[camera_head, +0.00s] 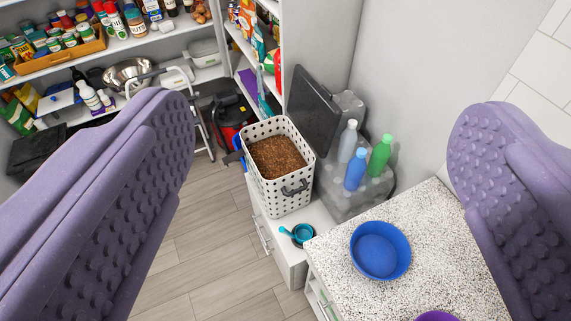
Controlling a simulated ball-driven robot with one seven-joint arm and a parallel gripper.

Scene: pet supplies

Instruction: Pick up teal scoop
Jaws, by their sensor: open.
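A teal scoop (301,233) lies at the front end of the low white cabinet, its handle pointing left and its bowl in or against a small dark dish (294,241). I cannot tell exactly how they touch. My gripper (325,185) has its two purple padded fingers wide apart at the left and right of the picture. It is open, with nothing between the fingers close by. The scoop shows in the gap between them, farther off and well below.
A white perforated bin (297,197) of brown pellets stands behind the scoop. Bottles (355,170) stand on a grey crate to the right. A speckled counter (375,295) with a blue bowl (380,270) is at front right. Full shelves (150,50) are behind; floor (205,245) is clear.

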